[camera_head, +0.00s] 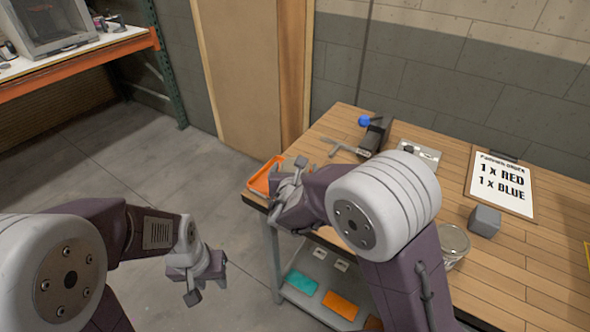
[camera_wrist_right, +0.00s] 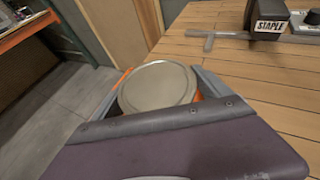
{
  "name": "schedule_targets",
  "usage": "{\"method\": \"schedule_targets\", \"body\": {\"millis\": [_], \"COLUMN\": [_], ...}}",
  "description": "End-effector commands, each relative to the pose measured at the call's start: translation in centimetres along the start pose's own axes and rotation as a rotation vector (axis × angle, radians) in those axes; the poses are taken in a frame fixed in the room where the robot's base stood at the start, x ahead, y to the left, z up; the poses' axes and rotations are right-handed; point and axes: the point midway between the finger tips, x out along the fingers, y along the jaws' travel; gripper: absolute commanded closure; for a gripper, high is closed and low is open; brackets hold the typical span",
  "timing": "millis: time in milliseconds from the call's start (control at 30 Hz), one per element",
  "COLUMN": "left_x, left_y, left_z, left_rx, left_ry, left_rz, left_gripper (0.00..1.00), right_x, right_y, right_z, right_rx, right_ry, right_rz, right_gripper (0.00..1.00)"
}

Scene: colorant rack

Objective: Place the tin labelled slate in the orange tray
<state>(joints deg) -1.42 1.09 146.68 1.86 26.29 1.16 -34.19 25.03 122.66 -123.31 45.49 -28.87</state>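The orange tray (camera_head: 258,184) sits at the table's left edge in the head view, partly covered by my right gripper (camera_head: 291,178). In the right wrist view a round tin (camera_wrist_right: 157,86) with a plain metal lid is between the fingers of my right gripper (camera_wrist_right: 161,72), which close around its sides. Orange from the tray shows right behind and beside it; how far it is above the tray floor is hidden. Its label cannot be seen. Another tin (camera_head: 452,243) stands on the table, right of my right arm. My left gripper (camera_head: 207,290) is empty with fingers apart, left of the table.
A black stapler (camera_head: 375,136) with a blue knob, a metal T-shaped tool (camera_head: 345,150), a grey block (camera_head: 485,221) and a "1 x RED, 1 x BLUE" clipboard (camera_head: 502,186) are on the table. A lower shelf holds a teal tray (camera_head: 301,283) and an orange one (camera_head: 341,305).

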Motion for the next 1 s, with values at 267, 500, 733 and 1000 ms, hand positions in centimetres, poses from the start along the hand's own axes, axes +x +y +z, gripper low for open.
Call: {"method": "schedule_targets", "body": {"millis": [267,500,733,1000], "left_x": [-0.5,-1.1,-1.7,-1.8], "left_y": [0.0,0.0,0.0,0.0], "left_z": [-0.1,-0.1,-0.2,-0.2], "left_rx": [0.0,0.0,0.0,0.0], "left_ry": [0.0,0.0,0.0,0.0], "left_rz": [0.0,0.0,0.0,0.0], "left_gripper": [0.64,0.64,0.64,0.64], "right_x": [-1.5,-6.8,-10.8,-12.2], "right_y": [0.2,0.1,0.1,0.0], "right_z": [0.4,0.4,0.4,0.2], "right_rx": [-0.001,-0.001,0.0,0.0], "right_ry": [-0.001,-0.001,-0.002,0.0], "right_rz": [0.004,0.005,0.003,-0.001], "right_gripper": [0.13,0.13,0.13,0.13]}}
